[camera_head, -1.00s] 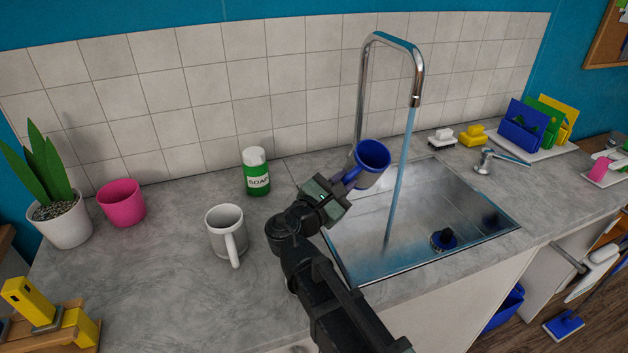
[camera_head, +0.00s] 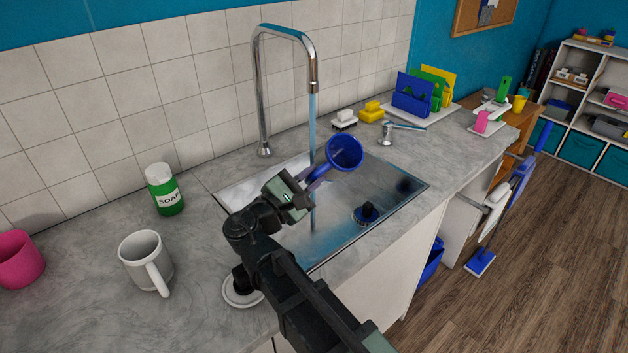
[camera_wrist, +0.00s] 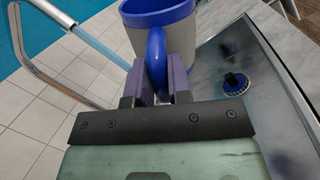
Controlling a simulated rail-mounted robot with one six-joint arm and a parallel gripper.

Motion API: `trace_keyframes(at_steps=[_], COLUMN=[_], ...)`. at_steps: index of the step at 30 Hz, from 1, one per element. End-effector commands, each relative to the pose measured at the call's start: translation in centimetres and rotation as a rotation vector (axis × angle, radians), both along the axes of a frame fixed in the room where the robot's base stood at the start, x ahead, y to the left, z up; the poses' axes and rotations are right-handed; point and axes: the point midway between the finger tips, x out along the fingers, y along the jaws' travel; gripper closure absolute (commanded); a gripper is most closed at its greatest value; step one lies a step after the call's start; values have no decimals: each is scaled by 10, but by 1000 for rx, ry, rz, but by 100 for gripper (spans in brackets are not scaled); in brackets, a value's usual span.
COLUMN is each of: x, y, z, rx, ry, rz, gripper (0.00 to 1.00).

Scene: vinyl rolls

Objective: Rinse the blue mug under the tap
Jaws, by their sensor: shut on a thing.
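The blue mug (camera_head: 345,152) is blue inside, with a grey outside, blue rim and blue handle in the wrist view (camera_wrist: 168,38). My gripper (camera_head: 306,187) is shut on its handle and holds it above the sink (camera_head: 338,228). In the head view the mug's mouth faces the camera, tilted. The chrome tap (camera_head: 262,100) runs, and its water stream (camera_head: 313,125) falls just left of the mug's body, across the fingers and handle area. In the wrist view the stream (camera_wrist: 95,42) passes left of the mug. I cannot tell whether water touches it.
A white mug (camera_head: 143,258), a green soap bottle (camera_head: 165,190) and a pink cup (camera_head: 18,260) stand on the counter left of the sink. A dark blue plug (camera_head: 367,212) sits in the sink.

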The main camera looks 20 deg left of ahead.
Motion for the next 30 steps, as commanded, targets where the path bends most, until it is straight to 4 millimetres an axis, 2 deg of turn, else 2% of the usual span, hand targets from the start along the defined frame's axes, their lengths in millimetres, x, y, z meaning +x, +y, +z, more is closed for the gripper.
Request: trace_keyframes(at_steps=[24, 30], x=[75, 88], y=[77, 90], z=[0, 0], rx=[-1, -1], ry=[0, 0], rz=[0, 0], gripper=[100, 100])
